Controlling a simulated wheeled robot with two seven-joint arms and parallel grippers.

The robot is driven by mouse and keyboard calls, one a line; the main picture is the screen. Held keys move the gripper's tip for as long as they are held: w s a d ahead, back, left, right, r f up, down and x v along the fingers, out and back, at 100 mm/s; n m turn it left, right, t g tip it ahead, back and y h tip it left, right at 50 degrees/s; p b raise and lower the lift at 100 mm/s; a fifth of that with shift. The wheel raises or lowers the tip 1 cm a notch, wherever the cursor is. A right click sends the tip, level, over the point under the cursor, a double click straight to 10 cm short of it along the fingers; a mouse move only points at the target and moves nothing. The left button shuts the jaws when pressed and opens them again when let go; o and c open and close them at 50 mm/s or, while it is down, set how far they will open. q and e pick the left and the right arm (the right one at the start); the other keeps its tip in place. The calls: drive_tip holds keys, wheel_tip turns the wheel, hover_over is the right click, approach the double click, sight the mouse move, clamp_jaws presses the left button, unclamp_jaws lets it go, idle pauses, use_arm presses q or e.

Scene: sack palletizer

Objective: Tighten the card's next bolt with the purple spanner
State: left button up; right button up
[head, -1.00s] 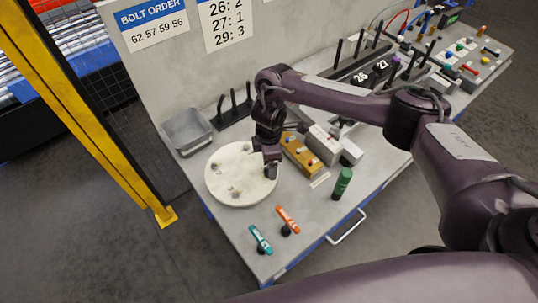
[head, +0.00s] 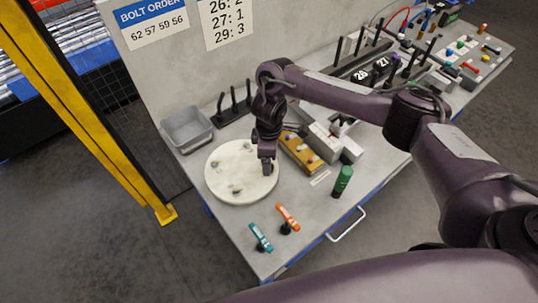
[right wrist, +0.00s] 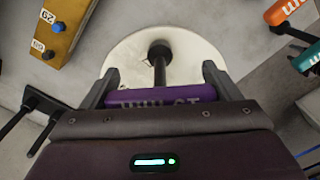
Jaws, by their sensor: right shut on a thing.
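My right gripper (head: 267,166) is over the right part of a round white disc (head: 228,188) on the bench. In the right wrist view it (right wrist: 160,88) is shut on the purple spanner (right wrist: 165,96), whose handle lies crosswise between the fingers. A dark shaft with a round head (right wrist: 160,50) reaches from the spanner toward the white disc (right wrist: 125,52). Whether the head sits on a bolt cannot be told. Small bolts (head: 237,189) show on the disc. A card headed BOLT ORDER (head: 152,22) reads 62 57 59 56. My left gripper is not in view.
An orange spanner (head: 288,217) and a teal spanner (head: 260,237) stand near the front edge. A black peg rack (head: 232,108) is behind.

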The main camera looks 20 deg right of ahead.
drive_tip(key=shift+r, duration=2)
